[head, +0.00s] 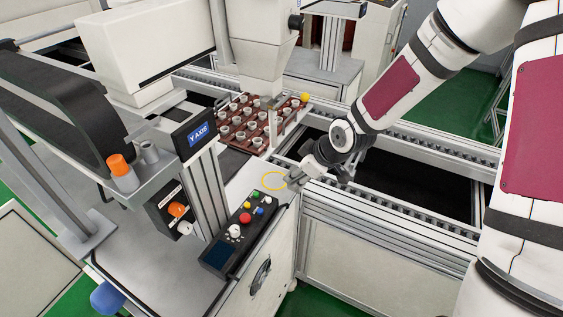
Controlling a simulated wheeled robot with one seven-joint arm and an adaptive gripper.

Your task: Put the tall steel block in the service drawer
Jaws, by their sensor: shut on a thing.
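The service drawer appears to be the pale front (268,258) with a dark handle (260,276), below the worktop's right end. It looks closed, and its inside is hidden.
A control box (238,232) with coloured buttons stands left of the drawer front. A brown tray (250,142) of several pots sits behind, under a hopper (266,70). The Y AXIS column (198,150) rises at left. Conveyor rails (400,222) run right.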

